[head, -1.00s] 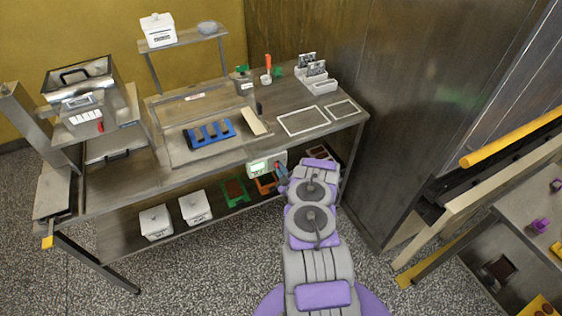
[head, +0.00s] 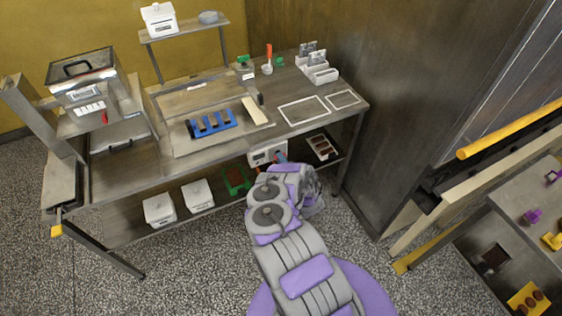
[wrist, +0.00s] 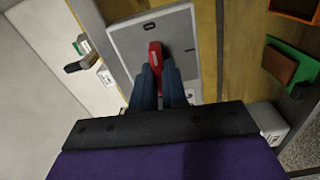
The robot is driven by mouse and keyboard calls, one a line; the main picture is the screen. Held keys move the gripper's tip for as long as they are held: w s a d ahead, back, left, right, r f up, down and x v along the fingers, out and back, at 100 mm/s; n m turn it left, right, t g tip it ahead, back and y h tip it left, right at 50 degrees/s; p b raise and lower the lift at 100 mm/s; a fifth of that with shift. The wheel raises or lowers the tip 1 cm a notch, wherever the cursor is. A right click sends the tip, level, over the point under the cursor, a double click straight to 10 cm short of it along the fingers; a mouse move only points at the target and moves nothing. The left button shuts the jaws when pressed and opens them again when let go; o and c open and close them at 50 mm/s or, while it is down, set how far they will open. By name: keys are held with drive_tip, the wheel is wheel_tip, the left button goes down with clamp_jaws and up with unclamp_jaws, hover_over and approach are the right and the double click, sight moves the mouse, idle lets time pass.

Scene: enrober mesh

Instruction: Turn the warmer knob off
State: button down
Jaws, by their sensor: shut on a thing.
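The warmer control box (head: 268,152) is a light box with a small screen, mounted under the front edge of the workbench. In the wrist view its grey front panel (wrist: 125,42) fills the upper middle. The red knob (wrist: 155,54) stands out from that panel, its long grip running roughly up and down in the picture. My gripper (wrist: 160,76) has its two dark blue fingers shut on the knob's lower part, which they hide. In the head view my gripper (head: 281,157) is at the right end of the box, and the knob is too small to make out clearly.
The workbench (head: 190,160) stands above, with a blue rack (head: 211,125) on it. A lower shelf (head: 122,232) holds white bins, a green tray (head: 236,181) and a white tray (head: 322,147). A tall metal cabinet (head: 385,120) stands close on the right. Speckled floor is open in front.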

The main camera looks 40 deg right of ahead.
drive_tip(key=shift+a+n, duration=0.1)
drive_tip(key=shift+n, duration=0.5)
drive_tip(key=c, duration=1.2)
unclamp_jaws()
drive_tip(key=shift+w+d+f, duration=0.15)
drive_tip(key=shift+d, duration=0.05)
drive_tip(key=shift+o, duration=0.2)
drive_tip(key=b+v, duration=0.1)
drive_tip(key=v, duration=1.6)
drive_tip(key=shift+a, duration=0.1)
